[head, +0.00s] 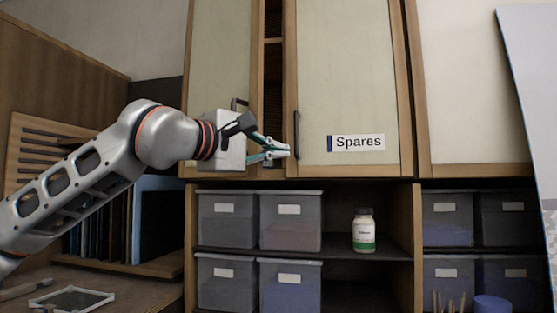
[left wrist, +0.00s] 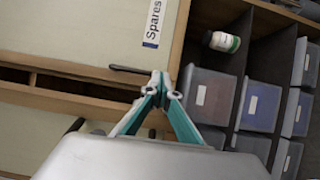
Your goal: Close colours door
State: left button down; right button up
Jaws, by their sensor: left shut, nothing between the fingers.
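My left gripper (head: 280,150) is shut and empty, in front of the lower left corner of the door labelled "Spares" (head: 345,75). Its teal fingers meet in the left wrist view (left wrist: 161,88), close to the Spares door's dark handle (left wrist: 128,69). To the left is another pale door (head: 221,55), its lower part behind my gripper. A dark gap (head: 273,80) with a shelf edge shows between the two doors, so at least one is not flush shut; I cannot tell which. No "Colours" label is visible. My right gripper is not in view.
Below the doors are shelves with grey bins (head: 290,235) and a white bottle with a green band (head: 364,232). A third door (head: 475,80) is at the right. A pale panel (head: 530,90) leans at the far right. Framed panes (head: 155,215) stand at the left.

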pick_arm(q)
jog(key=s+d+b, duration=0.2)
jog(key=s+d, duration=0.1)
jog(key=s, duration=0.2)
jog(key=s+a+f+n+g+y+p, duration=0.1)
jog(key=s+a+n+p, duration=0.15)
jog(key=a+n, duration=0.75)
jog(key=s+a+n+g+y+p, duration=0.1)
jog(key=s+a+n+y+p, duration=0.15)
jog(key=a+n, duration=0.75)
jog(key=w+d+f+p, duration=0.1)
jog(key=w+d, duration=0.2)
jog(key=w, duration=0.2)
jog(key=w+d+f+m+p, duration=0.1)
jog(key=w+d+f+p, duration=0.1)
jog(key=w, duration=0.4)
jog(key=shift+d+f+h, duration=0.15)
jog(key=shift+d+h, duration=0.2)
jog(key=shift+d, duration=0.25)
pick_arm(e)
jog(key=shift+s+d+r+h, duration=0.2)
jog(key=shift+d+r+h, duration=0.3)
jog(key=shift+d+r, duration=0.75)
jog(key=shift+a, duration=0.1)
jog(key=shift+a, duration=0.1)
